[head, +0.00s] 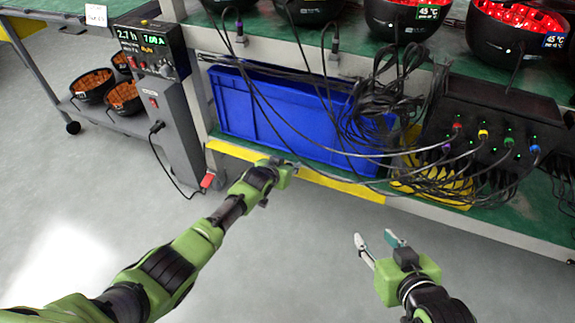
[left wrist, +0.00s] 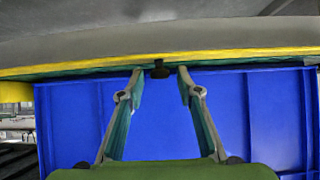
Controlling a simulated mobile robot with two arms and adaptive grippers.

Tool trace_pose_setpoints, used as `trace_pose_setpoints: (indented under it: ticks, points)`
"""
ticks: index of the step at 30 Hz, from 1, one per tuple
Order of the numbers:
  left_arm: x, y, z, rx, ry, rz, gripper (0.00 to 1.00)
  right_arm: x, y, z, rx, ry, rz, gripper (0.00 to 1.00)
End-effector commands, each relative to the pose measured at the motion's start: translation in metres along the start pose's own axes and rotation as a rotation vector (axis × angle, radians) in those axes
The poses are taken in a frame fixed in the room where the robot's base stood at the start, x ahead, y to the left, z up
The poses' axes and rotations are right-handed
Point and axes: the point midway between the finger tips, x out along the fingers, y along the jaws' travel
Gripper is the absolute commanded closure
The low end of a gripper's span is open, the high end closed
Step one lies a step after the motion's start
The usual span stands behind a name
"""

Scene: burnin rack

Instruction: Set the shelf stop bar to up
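The yellow stop bar (head: 338,184) runs along the lower shelf's front edge, low in front of the blue bin (head: 285,118). The bar also crosses the top of the left wrist view (left wrist: 240,56), with a small dark knob (left wrist: 160,69) at its middle. My left gripper (head: 291,169) is at the bar in the head view, hiding part of it. In the left wrist view its fingers (left wrist: 159,73) are apart, one on each side of the knob, with gaps visible. My right gripper (head: 374,239) is open and empty above the floor, in front of the shelf.
Black cables (head: 385,95) hang over the bin and shelf. A black connector box (head: 490,130) stands at the right. A grey power cabinet (head: 165,115) stands left of the rack, with a red plug (head: 207,181) near its foot. The floor in front is clear.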

Motion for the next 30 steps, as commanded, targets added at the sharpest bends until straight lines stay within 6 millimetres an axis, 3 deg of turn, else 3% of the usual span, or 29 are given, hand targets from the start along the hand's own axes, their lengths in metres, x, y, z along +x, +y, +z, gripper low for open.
trace_pose_setpoints:
  ticks: [11,30]
  points:
    - [-0.02,0.0,0.001,-0.001,0.002,0.001,0.68,0.0,-0.001,0.0,0.0,0.0,-0.001,0.6]
    - [-0.101,0.0,0.0,0.0,0.001,0.0,0.68,0.0,0.0,0.0,0.0,0.0,-0.001,0.6]
